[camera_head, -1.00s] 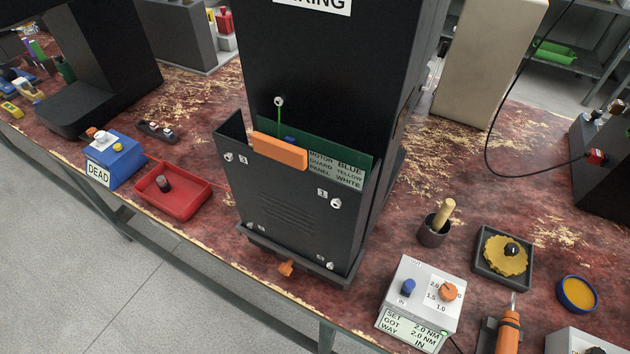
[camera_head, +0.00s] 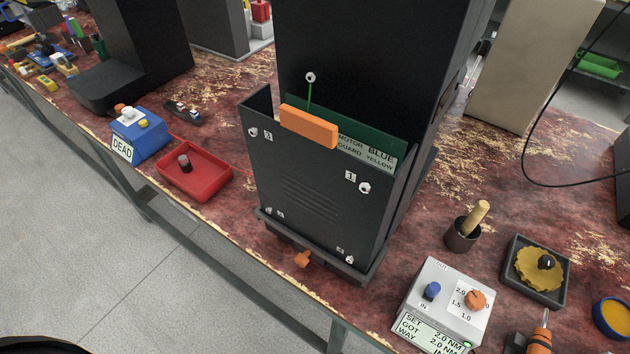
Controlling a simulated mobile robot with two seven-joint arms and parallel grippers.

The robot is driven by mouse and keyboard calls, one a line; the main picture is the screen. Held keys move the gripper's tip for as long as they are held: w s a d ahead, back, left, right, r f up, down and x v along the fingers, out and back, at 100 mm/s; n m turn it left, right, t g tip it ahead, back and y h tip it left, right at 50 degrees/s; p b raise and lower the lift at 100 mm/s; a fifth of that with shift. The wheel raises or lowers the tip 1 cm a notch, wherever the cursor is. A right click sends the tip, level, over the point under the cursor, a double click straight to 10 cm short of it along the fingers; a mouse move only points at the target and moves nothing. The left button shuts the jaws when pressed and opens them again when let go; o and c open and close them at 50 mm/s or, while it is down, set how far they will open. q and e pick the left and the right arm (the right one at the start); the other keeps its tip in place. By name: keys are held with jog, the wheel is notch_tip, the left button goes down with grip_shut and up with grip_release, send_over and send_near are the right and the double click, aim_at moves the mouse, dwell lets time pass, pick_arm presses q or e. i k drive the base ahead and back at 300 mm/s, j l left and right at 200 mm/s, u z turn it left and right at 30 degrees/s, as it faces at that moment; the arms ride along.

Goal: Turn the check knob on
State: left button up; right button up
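No knob carries a readable "check" label, so I cannot tell which one is the check knob. A blue box (camera_head: 143,142) with a "DEAD" plate at the left has a white knob (camera_head: 128,114) and a yellow button (camera_head: 143,122) on top. An orange knob (camera_head: 303,259) sticks out at the foot of the black machine (camera_head: 320,200). A white box (camera_head: 445,305) at the lower right has a blue knob (camera_head: 432,291) and an orange dial (camera_head: 475,299); its display reads SET 2.0 NM, GOT 2.0 NM. Neither gripper is in view.
A red tray (camera_head: 213,182) with a dark-topped piece lies beside the blue box. A black cup (camera_head: 462,238) with a wooden handle, a dark tray (camera_head: 566,295) with a yellow gear and an orange screwdriver (camera_head: 539,341) stand at the right. The table's front edge runs diagonally below.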

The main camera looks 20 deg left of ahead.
aim_at(127, 112)
jog(key=u, duration=1.65)
jog(key=z, duration=0.4)
jog(key=i+j+z, duration=0.45)
jog(key=j+z, duration=0.15)
jog(key=i+j+z, duration=0.3)
jog(key=j, duration=0.15)
jog(key=j+z, duration=0.3)
jog(key=j, duration=0.1)
